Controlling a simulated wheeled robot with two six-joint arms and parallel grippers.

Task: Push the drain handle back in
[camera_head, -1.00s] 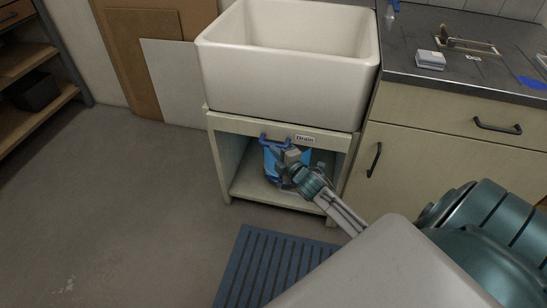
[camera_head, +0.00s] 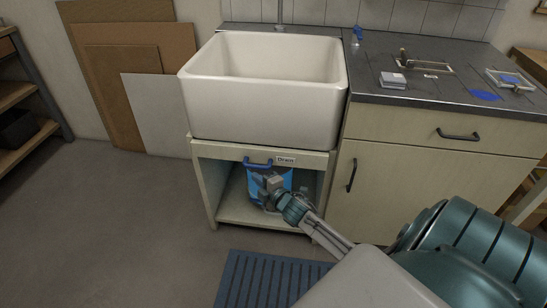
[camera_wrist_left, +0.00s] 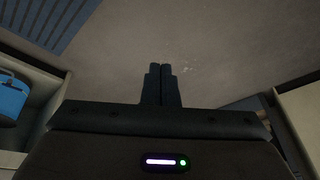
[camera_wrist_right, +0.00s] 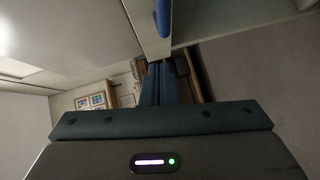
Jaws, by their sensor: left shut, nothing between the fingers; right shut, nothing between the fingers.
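The blue drain handle (camera_head: 257,164) is on the front rail of the sink stand, left of the label "Drain" (camera_head: 286,160). How far it sticks out is hard to tell. My right gripper (camera_head: 267,181) is shut and empty, just below and slightly right of the handle in the head view. In the right wrist view the handle (camera_wrist_right: 162,18) shows beyond my right fingertips (camera_wrist_right: 157,66), apart from them in the picture. My left gripper (camera_wrist_left: 161,68) is shut and empty, with bare floor beyond it; it is not visible in the head view.
A white sink (camera_head: 262,105) rests on the stand. A blue bucket (camera_head: 286,180) stands under it, partly hidden by my right arm. A cabinet with a dark worktop (camera_head: 440,88) adjoins on the right. A blue slatted mat (camera_head: 262,280) lies on the floor in front.

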